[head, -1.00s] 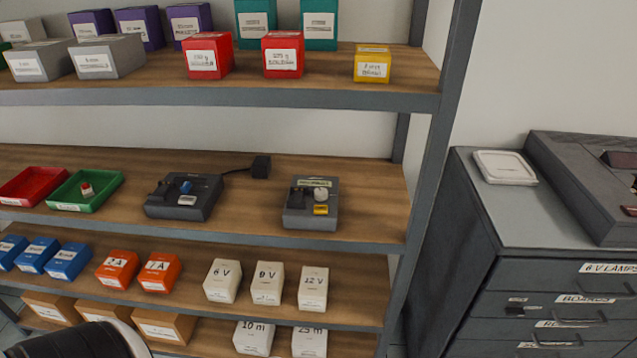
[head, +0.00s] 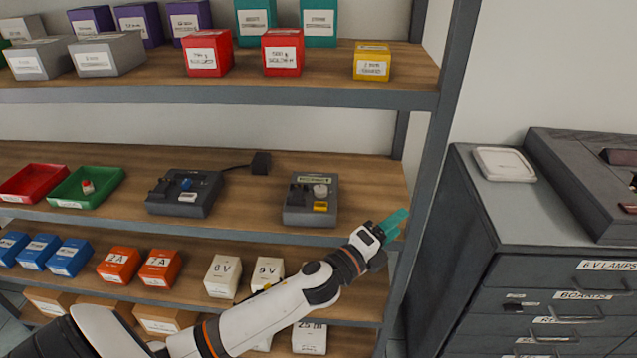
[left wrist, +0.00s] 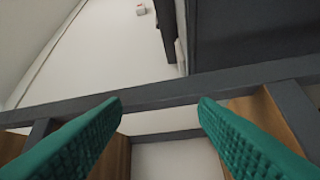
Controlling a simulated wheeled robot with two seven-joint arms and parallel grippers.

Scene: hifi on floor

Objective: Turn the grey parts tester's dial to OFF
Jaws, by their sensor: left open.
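Two dark grey devices stand on the middle shelf, and their labels are too small for me to tell which is the parts tester. The left device (head: 180,208) has a blue knob (head: 187,184), a white label and a cable. I cannot read either dial's setting. My left gripper (head: 397,222) is open and empty, right of the right device, near the shelf's right post. Its teal fingers also show in the left wrist view (left wrist: 160,103). My right gripper is out of view.
A grey shelf post (head: 432,150) rises close to my left gripper. A dark drawer cabinet (head: 475,225) stands to the right. A green tray (head: 105,185) and a red tray (head: 35,183) sit left of the devices.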

